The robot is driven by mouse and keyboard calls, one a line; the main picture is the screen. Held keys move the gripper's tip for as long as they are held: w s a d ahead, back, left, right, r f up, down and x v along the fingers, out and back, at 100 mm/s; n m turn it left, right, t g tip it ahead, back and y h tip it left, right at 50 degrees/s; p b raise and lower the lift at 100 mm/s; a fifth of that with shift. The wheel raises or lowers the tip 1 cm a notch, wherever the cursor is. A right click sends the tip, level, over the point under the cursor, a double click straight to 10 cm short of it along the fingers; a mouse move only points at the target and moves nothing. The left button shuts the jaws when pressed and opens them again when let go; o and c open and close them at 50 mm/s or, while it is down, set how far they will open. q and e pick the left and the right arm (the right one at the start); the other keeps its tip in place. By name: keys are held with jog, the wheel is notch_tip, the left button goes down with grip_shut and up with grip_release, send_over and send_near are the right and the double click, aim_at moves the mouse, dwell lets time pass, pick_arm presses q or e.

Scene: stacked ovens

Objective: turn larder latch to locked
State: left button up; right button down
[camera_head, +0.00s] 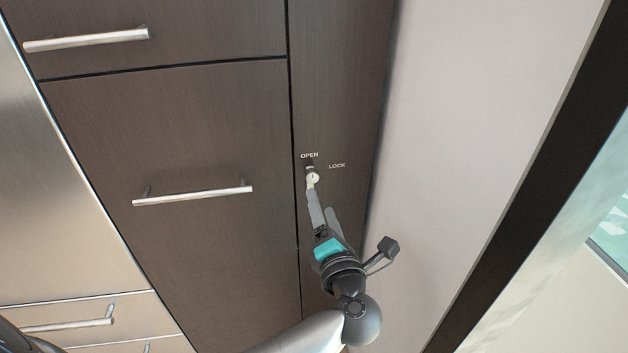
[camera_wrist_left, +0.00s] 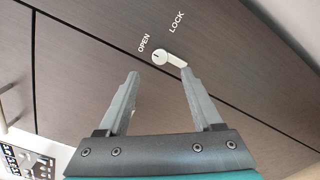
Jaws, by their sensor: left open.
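The larder latch (camera_head: 313,177) is a small pale round knob with a short lever, on the narrow dark panel. Printed labels OPEN and LOCK stand beside it. In the left wrist view the latch (camera_wrist_left: 160,57) has its lever pointing to the lower right, away from both labels. My left gripper (camera_head: 322,202) is just below the latch in the head view. In the wrist view my left gripper (camera_wrist_left: 160,76) is open, with nothing between its fingers. The lever's end is by the right fingertip; I cannot tell if they touch. My right gripper is not in view.
A wide dark cabinet front with a bar handle (camera_head: 193,196) is left of the latch panel. Another handle (camera_head: 87,39) is above it. A pale wall (camera_head: 450,130) stands close on the right. Steel-coloured drawers (camera_head: 75,320) are at the lower left.

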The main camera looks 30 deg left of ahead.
aim_at(313, 179)
pick_arm(q)
jog(key=x, duration=0.8)
jog(key=shift+w+a, duration=0.2)
jog(key=shift+w, duration=0.05)
grip_shut()
